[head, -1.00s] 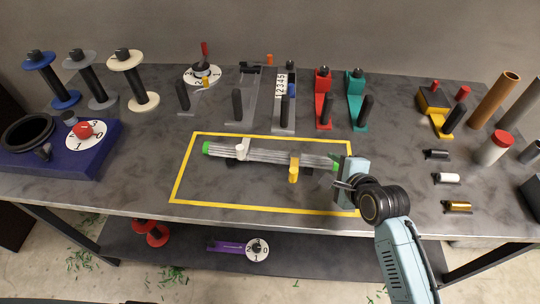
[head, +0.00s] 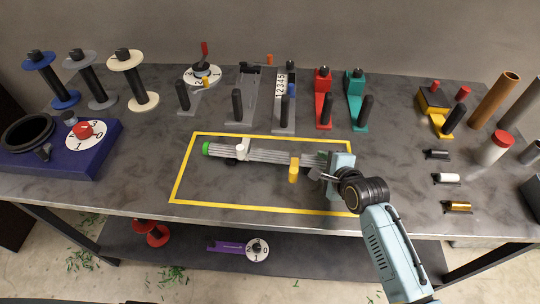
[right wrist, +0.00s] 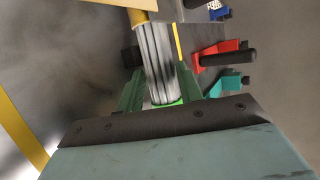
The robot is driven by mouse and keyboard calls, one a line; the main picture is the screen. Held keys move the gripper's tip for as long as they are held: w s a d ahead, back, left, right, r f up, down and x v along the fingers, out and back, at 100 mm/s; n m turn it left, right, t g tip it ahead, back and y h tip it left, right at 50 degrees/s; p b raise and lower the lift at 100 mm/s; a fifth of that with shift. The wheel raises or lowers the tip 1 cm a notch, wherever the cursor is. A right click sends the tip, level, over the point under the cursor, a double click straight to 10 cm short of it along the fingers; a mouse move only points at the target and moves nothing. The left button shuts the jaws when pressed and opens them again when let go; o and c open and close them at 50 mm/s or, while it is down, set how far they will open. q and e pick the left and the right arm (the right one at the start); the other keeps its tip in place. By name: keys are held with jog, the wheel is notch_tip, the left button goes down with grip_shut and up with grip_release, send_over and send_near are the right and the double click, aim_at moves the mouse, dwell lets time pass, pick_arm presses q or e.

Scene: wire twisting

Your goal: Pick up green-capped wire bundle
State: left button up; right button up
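The wire bundle (head: 265,155), grey strands with a green cap (head: 207,148) at its left end, lies across the yellow-framed area. A white clip (head: 242,149) and a yellow clip (head: 293,170) sit along it. My right gripper (head: 318,165) is at the bundle's right end, with its fingers on either side of it. In the right wrist view the grey strands (right wrist: 157,60) run between the green fingers, and a green end (right wrist: 168,103) shows near the palm. The fingers look open, with little gap around the bundle. The right cap is mostly hidden in the head view. My left gripper is not in view.
A yellow outline (head: 180,180) marks the bare table around the bundle. Red (head: 323,98) and teal (head: 356,100) tools stand behind it. Spools (head: 140,100) and a blue device (head: 60,155) stand at left. Small cylinders (head: 447,178) lie at right.

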jog(key=shift+r, duration=0.1)
grip_shut()
jog(key=shift+r, duration=0.15)
notch_tip(320, 180, up, 8)
jog(key=shift+r, duration=0.15)
jog(key=shift+f, duration=4.25)
jog(key=shift+f, duration=0.1)
